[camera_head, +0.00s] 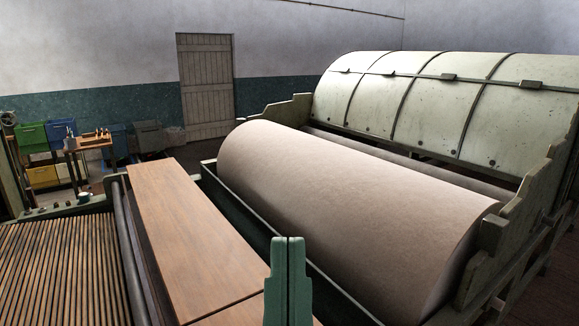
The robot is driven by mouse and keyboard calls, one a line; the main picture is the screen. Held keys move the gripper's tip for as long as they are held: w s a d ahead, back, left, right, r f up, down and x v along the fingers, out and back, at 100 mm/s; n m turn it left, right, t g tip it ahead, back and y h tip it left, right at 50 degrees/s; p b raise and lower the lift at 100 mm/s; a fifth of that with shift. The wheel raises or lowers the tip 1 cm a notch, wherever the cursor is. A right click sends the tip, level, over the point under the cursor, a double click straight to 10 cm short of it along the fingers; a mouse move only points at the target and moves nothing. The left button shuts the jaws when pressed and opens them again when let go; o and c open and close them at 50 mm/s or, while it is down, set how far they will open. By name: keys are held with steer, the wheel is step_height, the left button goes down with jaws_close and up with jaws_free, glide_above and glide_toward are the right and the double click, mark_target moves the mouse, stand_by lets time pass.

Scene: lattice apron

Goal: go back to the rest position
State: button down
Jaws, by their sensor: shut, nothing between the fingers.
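My gripper (287,242) shows at the bottom of the head view, a little right of the middle. Its two green stepped fingers point up and lie against each other, with nothing between them. It stands in front of the right edge of the wooden board (185,220) and the near side of the large roll (350,205). Whether it touches either cannot be told. The rest of my arm is out of view.
A slatted lattice bed (60,270) lies at left, beside a dark roller (130,240). A large pale curved cover (420,95) stands behind the roll. Coloured bins (32,137), a small bench (88,143) and a plank door (206,85) are at the back left.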

step_height(320, 180, up, 25)
steer(key=p, duration=2.1)
steer(key=shift+a, duration=0.25)
